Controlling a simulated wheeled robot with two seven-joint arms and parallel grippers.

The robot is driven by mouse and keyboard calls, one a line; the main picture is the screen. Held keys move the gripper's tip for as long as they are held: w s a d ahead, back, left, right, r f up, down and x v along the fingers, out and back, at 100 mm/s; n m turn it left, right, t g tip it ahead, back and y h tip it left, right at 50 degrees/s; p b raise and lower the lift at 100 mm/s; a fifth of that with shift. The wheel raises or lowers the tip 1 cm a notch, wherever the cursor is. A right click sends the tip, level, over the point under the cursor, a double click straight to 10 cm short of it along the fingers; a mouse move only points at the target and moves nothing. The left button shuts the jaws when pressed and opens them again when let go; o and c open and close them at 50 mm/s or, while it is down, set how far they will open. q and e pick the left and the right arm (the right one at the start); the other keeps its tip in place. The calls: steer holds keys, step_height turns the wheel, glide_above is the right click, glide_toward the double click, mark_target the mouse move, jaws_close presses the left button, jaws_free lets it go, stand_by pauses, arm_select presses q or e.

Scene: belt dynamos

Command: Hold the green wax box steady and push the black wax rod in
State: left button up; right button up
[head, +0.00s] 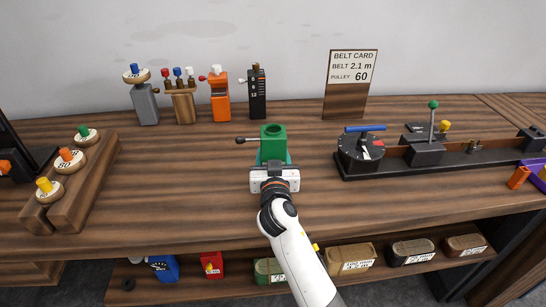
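The green wax box (272,148) stands upright on the wooden bench, with a round, open-looking green top. A thin rod with a black knob (240,141) sticks out of its left side, clearly apart from the box body at the knob end. My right gripper (274,172) is directly in front of the box, at its lower near side. The gripper body hides the box's base, and its fingers cannot be made out, so I cannot tell whether they hold the box. My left gripper is not in view.
Behind stand a grey block (146,107), an orange block (220,104), a black block (257,98) and a card (350,85). A wooden rack (84,178) is at left. A belt device (360,152) is at right. Bench left of the knob is clear.

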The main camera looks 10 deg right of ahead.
steer(key=shift+f+b, duration=0.6)
steer(key=shift+f, duration=0.2)
steer(key=shift+a, duration=0.1)
steer(key=shift+r, duration=0.1)
